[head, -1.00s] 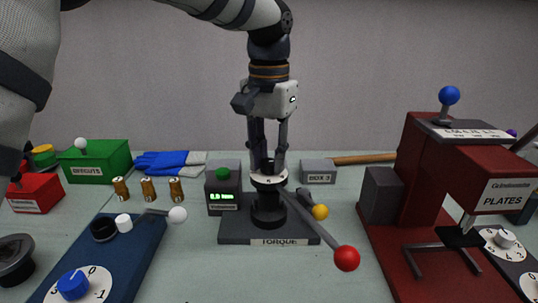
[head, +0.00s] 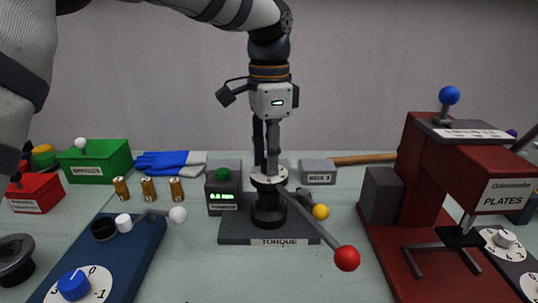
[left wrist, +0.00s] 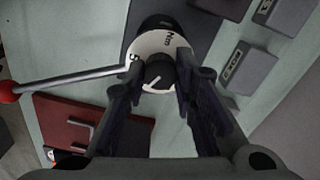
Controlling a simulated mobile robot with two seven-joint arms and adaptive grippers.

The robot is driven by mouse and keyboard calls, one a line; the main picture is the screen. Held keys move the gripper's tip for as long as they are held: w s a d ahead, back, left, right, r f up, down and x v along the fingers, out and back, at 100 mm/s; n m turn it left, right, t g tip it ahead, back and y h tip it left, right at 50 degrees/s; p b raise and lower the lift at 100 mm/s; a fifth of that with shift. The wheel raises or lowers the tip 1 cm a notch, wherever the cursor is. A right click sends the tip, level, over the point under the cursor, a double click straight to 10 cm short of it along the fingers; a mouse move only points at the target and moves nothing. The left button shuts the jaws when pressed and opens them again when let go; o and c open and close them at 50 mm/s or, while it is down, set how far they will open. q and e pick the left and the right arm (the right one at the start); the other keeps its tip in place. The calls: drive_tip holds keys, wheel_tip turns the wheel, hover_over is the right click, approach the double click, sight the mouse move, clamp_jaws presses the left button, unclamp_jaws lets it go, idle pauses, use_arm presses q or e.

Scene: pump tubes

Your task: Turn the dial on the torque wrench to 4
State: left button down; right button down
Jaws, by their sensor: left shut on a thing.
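The torque wrench (head: 268,212) stands upright on a grey base labelled TORQUE (head: 281,241), with a lever ending in a red ball (head: 347,258). Its white numbered dial ring (head: 262,182) sits on top. My left gripper (head: 267,172) points straight down onto the dial from above. In the left wrist view its fingers (left wrist: 160,82) are shut on the dark knob (left wrist: 158,74) at the dial's centre, which has a pale pointer line. Markings show on the ring, but the fingers hide part of it. My right gripper is not in view.
A grey box with a green display (head: 222,197) stands left of the wrench. A red press labelled PLATES (head: 420,190) stands to the right. A blue panel with a dial (head: 140,245) lies at the left front. Several batteries (head: 148,189) and blue gloves (head: 165,161) are behind.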

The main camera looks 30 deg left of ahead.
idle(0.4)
use_arm(q)
drive_tip(key=c, duration=1.3)
unclamp_jaws()
wheel_tip(320, 180, up, 12)
